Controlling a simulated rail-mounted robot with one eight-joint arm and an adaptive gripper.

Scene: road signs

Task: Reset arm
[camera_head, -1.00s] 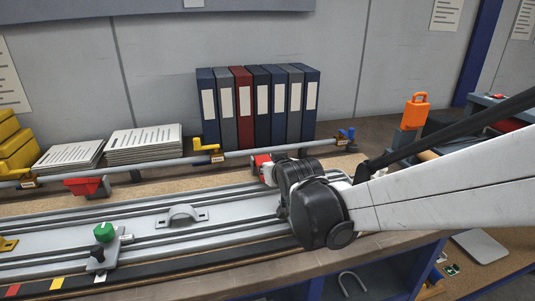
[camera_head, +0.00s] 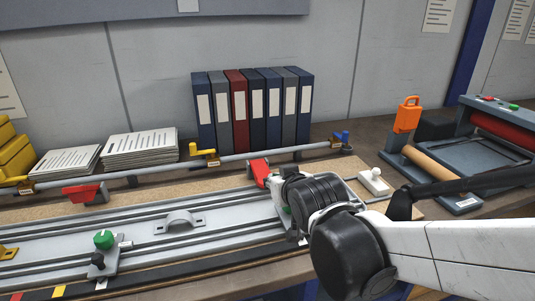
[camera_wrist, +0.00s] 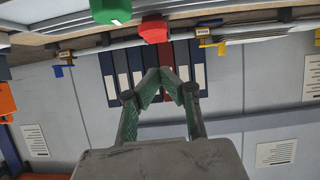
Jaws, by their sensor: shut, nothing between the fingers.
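My gripper (camera_wrist: 168,76) is shut and empty in the wrist view, its green-padded fingertips meeting in front of the wall and binders. That view is upside down. In the head view my white and black arm reaches in from the right, and its wrist hides the fingers. The wrist is over the right end of the grey rail fixture (camera_head: 215,205), close to a red lever (camera_head: 258,172).
Several binders (camera_head: 270,110) stand against the wall. Paper stacks (camera_head: 140,147) sit left of them. A pipe with yellow valve handles (camera_head: 205,153) runs behind the fixture. A green knob (camera_head: 104,239) stands at the front left. A roller press (camera_head: 480,150) is at the right.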

